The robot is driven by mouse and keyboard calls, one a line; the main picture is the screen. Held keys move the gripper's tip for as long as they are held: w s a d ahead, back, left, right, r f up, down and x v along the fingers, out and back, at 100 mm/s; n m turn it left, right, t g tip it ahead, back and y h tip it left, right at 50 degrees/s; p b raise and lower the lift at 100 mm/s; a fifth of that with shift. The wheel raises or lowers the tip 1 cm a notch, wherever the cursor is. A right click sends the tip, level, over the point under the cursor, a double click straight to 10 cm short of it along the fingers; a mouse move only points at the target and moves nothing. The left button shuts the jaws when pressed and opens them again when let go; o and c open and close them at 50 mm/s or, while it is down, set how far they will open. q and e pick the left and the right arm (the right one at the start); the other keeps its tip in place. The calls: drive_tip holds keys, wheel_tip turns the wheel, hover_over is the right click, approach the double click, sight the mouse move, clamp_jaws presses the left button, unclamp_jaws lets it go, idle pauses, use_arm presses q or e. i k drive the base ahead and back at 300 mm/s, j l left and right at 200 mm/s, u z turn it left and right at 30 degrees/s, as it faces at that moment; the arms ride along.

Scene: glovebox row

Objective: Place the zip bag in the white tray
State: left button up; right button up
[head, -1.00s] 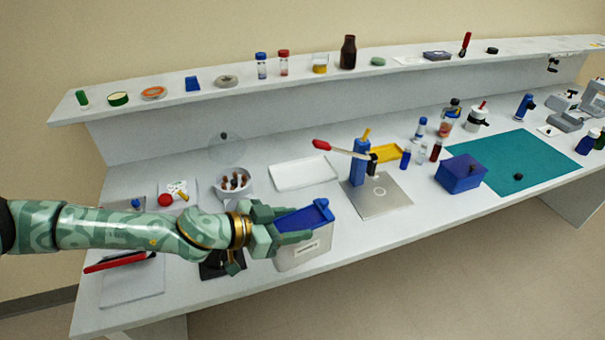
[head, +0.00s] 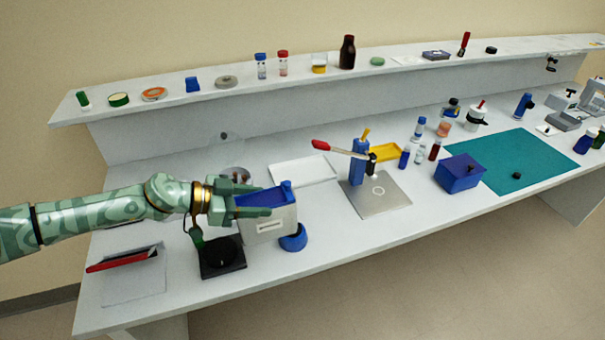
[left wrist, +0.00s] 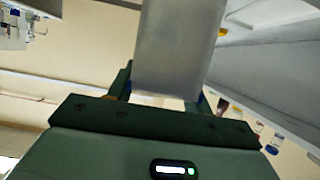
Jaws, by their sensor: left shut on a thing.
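The zip bag (head: 283,222) is a pale grey bag with a blue top and a small white label. My left gripper (head: 252,204) is shut on it near the blue top, and the bag hangs upright near the bench's front half. In the left wrist view the bag (left wrist: 180,50) shows as a grey panel standing up from between the fingers. The white tray (head: 318,172) lies behind and to the right of the bag, and it looks empty. The bag and gripper may hide its near left corner. My right gripper is not in view.
A blue round holder (head: 293,241) stands just below the bag, and a black device (head: 222,258) is to its left. A steel plate with a blue stand (head: 358,160) is right of the tray.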

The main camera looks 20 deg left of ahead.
sight(297, 180)
drive_tip(key=i, duration=1)
